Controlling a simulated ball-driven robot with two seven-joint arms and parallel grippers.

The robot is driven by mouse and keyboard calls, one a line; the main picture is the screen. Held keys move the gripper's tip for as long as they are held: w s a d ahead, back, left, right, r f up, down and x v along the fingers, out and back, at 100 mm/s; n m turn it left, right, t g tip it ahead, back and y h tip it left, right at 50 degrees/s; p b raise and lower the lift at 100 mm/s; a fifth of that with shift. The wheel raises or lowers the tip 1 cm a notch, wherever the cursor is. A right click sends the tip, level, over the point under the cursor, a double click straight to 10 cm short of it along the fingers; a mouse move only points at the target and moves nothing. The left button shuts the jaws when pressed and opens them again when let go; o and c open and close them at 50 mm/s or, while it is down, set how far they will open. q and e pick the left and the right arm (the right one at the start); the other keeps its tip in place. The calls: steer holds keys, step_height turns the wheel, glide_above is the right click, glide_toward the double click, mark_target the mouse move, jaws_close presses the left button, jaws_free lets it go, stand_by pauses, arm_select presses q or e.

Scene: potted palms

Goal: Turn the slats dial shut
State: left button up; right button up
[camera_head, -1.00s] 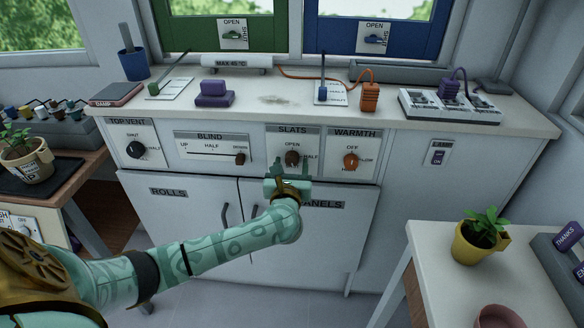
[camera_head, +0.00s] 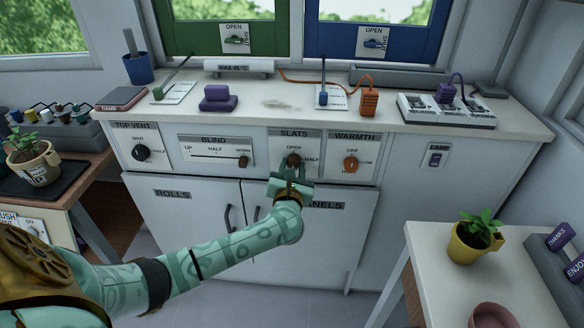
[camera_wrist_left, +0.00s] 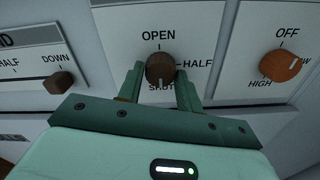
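The brown slats dial (camera_head: 293,160) is on the cabinet front under the SLATS label. In the left wrist view the dial (camera_wrist_left: 160,68) has OPEN above it, HALF at its right and SHUT below. A pale mark shows at its lower edge, toward SHUT. My left gripper (camera_head: 299,166) is at the dial, its green fingers one on each side. In the left wrist view the left gripper (camera_wrist_left: 160,80) is open around the dial, with narrow gaps visible. Whether either finger touches it is unclear. My right gripper is not in view.
The blind slider (camera_head: 243,161) is left of the slats panel. The orange warmth dial (camera_head: 350,164) is close on the right. The counter edge overhangs above, and cupboard doors with handles (camera_head: 228,217) are below. A side table (camera_head: 425,250) with a potted plant stands at right.

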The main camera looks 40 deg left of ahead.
arm_select(q)
steer(key=shift+o, duration=1.4)
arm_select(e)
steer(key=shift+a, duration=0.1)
arm_select(q)
steer(key=shift+s+d, duration=0.1)
steer(key=shift+s, duration=0.05)
steer(key=p+v, duration=0.4)
steer(key=v, duration=1.2)
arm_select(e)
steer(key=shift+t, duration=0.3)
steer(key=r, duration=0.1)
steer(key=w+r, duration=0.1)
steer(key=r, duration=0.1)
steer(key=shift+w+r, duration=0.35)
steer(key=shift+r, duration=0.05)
